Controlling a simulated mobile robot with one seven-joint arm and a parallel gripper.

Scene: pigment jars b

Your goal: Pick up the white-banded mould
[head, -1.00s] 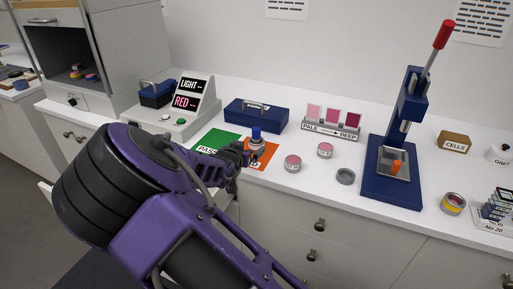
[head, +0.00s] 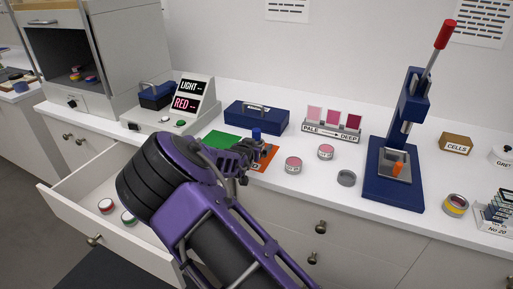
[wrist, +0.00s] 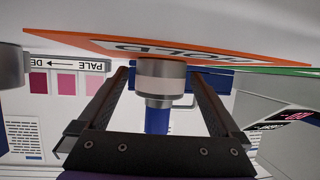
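A metal cylinder with a pale band and a blue handle, which looks like the white-banded mould (wrist: 161,70), stands upright on the orange HOLD mat (wrist: 100,44). In the head view its blue top (head: 256,134) shows, and my gripper (head: 249,152) hides most of its body. In the wrist view, which is upside down, my gripper (wrist: 161,85) is open. Its two fingers lie on either side of the cylinder, with a gap visible on both sides.
A green mat (head: 222,138) adjoins the orange one. A blue box (head: 257,117) stands behind. An open drawer (head: 75,190) holds banded jars below my arm.

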